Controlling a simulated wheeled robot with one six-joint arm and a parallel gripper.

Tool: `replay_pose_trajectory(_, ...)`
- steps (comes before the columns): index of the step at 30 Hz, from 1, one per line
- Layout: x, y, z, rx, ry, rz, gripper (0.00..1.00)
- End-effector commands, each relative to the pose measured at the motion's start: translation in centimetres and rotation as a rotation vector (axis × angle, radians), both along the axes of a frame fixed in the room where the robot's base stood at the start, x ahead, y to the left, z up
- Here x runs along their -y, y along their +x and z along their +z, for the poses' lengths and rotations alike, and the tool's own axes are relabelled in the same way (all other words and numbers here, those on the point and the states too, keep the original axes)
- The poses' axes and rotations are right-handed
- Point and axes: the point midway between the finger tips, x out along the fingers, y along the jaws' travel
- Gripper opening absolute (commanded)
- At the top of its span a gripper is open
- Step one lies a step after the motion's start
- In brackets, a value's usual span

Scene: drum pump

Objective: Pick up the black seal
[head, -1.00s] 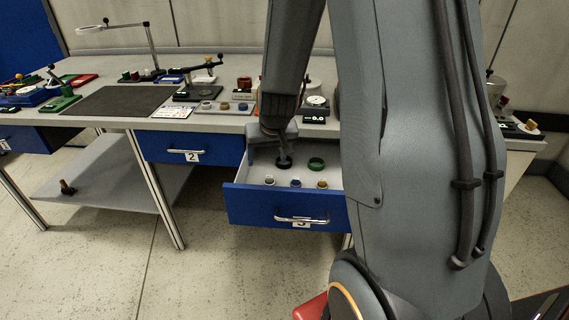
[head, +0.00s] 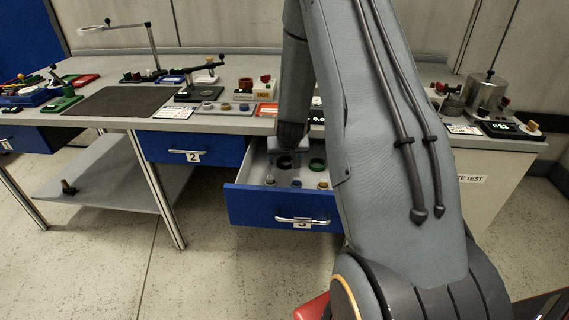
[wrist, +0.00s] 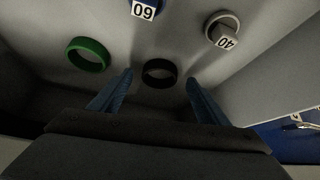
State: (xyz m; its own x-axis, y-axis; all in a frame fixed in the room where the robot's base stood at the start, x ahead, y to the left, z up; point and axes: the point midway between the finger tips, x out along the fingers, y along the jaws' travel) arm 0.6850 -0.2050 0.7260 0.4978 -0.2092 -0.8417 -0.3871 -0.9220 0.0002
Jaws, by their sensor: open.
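The black seal (wrist: 159,73) is a dark ring lying on the floor of open drawer 3 (head: 268,208). It also shows partly in the head view (head: 284,163), just below my gripper. My gripper (wrist: 160,82) is open and empty, with one blue-grey finger on each side of the seal's near edge in the wrist view. I cannot tell how high the fingertips are above the drawer floor. In the head view my gripper (head: 287,150) is inside the drawer and its fingers are partly hidden.
A green ring (wrist: 89,54) lies beside the seal. A white ring with a tag marked 40 (wrist: 224,28) and a blue piece marked 60 (wrist: 145,9) are also in the drawer. The drawer walls stand close around; the workbench (head: 225,125) is behind.

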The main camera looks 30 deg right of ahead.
Motion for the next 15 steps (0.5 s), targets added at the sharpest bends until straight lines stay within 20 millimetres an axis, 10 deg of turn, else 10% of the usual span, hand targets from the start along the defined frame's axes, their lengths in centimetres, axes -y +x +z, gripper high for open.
replay_pose_trajectory(15, 0.4, 0.9, -1.6, 0.0, 0.0, -0.001, 0.61)
